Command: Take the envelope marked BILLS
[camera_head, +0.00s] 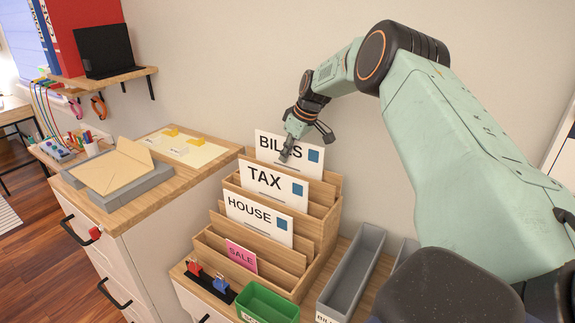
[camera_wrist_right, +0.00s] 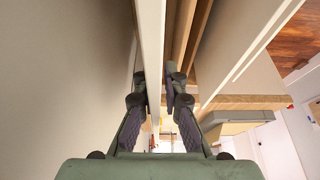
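The white envelope marked BILLS (camera_head: 314,169) stands upright in the rearmost slot of a stepped wooden rack (camera_head: 333,200), near the wall. My right gripper (camera_head: 287,152) is at its top edge, and one finger covers part of the lettering. In the right wrist view the gripper fingers (camera_wrist_right: 157,92) are on either side of a thin white upright panel (camera_wrist_right: 151,45), close to it. I cannot tell whether both fingers press on it. The envelopes marked TAX (camera_head: 265,181) and HOUSE (camera_head: 257,217) stand in front. My left gripper is not in view.
A pink SALE card (camera_head: 241,256) stands at the rack's front. A green bin (camera_head: 268,303) and a long grey tray (camera_head: 352,273) are beside the rack. A cabinet at left carries a grey tray with a brown envelope (camera_head: 112,172). A shelf (camera_head: 108,78) hangs above.

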